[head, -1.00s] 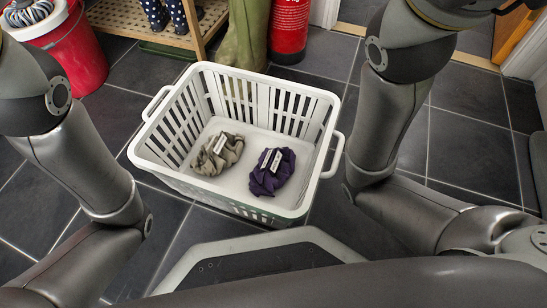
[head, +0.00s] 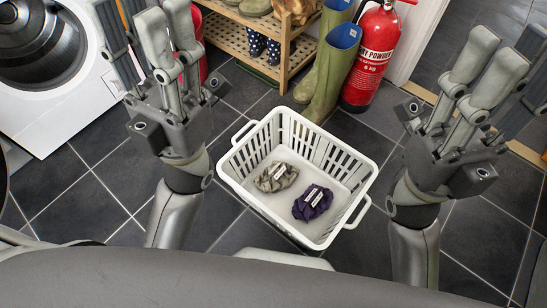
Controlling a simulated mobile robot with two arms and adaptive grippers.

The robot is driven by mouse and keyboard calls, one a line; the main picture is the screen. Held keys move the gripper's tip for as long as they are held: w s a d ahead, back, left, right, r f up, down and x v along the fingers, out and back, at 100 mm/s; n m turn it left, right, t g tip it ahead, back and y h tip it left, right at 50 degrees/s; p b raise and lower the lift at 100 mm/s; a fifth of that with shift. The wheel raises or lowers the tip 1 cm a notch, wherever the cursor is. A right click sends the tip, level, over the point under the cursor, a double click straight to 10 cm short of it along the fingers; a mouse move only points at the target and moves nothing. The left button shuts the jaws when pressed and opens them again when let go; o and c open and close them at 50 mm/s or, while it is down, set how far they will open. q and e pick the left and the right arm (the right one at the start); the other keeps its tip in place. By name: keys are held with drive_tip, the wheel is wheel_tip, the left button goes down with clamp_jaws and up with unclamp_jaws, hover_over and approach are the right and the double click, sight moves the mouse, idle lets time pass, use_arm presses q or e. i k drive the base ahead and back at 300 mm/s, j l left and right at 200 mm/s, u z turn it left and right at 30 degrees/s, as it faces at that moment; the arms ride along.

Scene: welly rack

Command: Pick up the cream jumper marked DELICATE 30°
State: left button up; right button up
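A beige-cream bundle of cloth (head: 276,177), which looks like the cream jumper, lies crumpled in the white laundry basket (head: 240,186). A pale label lies on it, but its print is too small to read. A dark purple bundle (head: 312,204) with a white label lies to its right in the basket, close beside it. My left gripper (head: 152,30) is raised at the upper left of the basket, fingers spread and empty. My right gripper (head: 497,62) is raised to the right of the basket, also spread and empty. Neither touches the cloth.
Green wellies (head: 328,75) and a red fire extinguisher (head: 372,58) stand behind the basket. A wooden shoe rack (head: 262,28) is at the back, and a white washing machine (head: 50,70) at upper left. Dark tiled floor around the basket is clear.

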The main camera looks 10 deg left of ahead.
sight(279, 175)
drive_tip(key=u, duration=1.35)
drive_tip(key=i+j+u, duration=0.25)
drive_tip(key=j, duration=0.15)
drive_tip(key=j+u, duration=0.25)
drive_tip(key=i+j+u, duration=0.2)
drive_tip(key=j, duration=0.25)
drive_tip(key=i+z, duration=0.45)
drive_tip(key=z, duration=0.25)
drive_tip(key=i+j+z, duration=0.2)
drive_tip(key=z, duration=0.15)
drive_tip(key=i+z, duration=0.15)
drive_tip(key=z, duration=0.25)
drive_tip(key=i+z, duration=0.1)
drive_tip(key=z, duration=0.35)
drive_tip(key=i+j+z, duration=0.1)
drive_tip(key=z, duration=0.3)
drive_tip(key=i+j+z, duration=0.1)
drive_tip(key=z, duration=0.35)
drive_tip(key=i+j+z, duration=0.15)
drive_tip(key=z, duration=0.25)
drive_tip(key=i+j+z, duration=0.15)
drive_tip(key=j+z, duration=0.15)
drive_tip(key=z, duration=0.15)
drive_tip(key=i+j+z, duration=0.1)
drive_tip(key=j+z, duration=0.25)
drive_tip(key=z, duration=0.15)
drive_tip(key=j+z, duration=0.45)
drive_tip(key=i+l, duration=0.05)
drive_tip(key=l, duration=0.05)
